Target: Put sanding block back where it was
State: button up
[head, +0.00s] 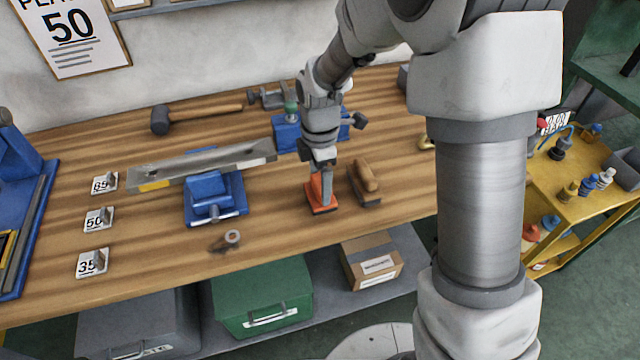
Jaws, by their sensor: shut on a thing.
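The sanding block (317,204) is orange-red with a dark underside. It is at the front middle of the wooden workbench (360,228). My gripper (321,178) reaches down from above and is shut on the block's upper part. The block is roughly upright and at or just above the bench top; I cannot tell if it touches. My fingers hide part of it.
A wooden-handled brush (366,182) lies close to the block's right. A blue vise (213,195) holding a long metal bar (205,165) stands left. Behind are a mallet (165,118) and another blue tool (287,133). Number cards (98,220) stand at left.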

aim_at(320, 183)
jog(key=shift+f, duration=0.65)
jog(key=shift+f, duration=0.15)
jog(key=o, duration=1.1)
jog(key=shift+o, duration=0.2)
notch_tip(320, 183, up, 12)
jog(key=p, duration=0.1)
jog(key=shift+r, duration=0.25)
jog(key=s+d+r+m+t, duration=0.2)
jog(key=s+d+r+m, duration=0.3)
jog(key=s+m, duration=0.4)
jog(key=s+d+r+m+t, duration=0.3)
jog(key=s+d+r+m, duration=0.3)
jog(key=s+m, duration=0.3)
jog(key=d+m, duration=0.1)
jog(key=m, duration=0.2)
jog(key=shift+s+d+t, duration=0.25)
jog(key=shift+s+t, duration=0.05)
jog(key=shift+s, duration=0.05)
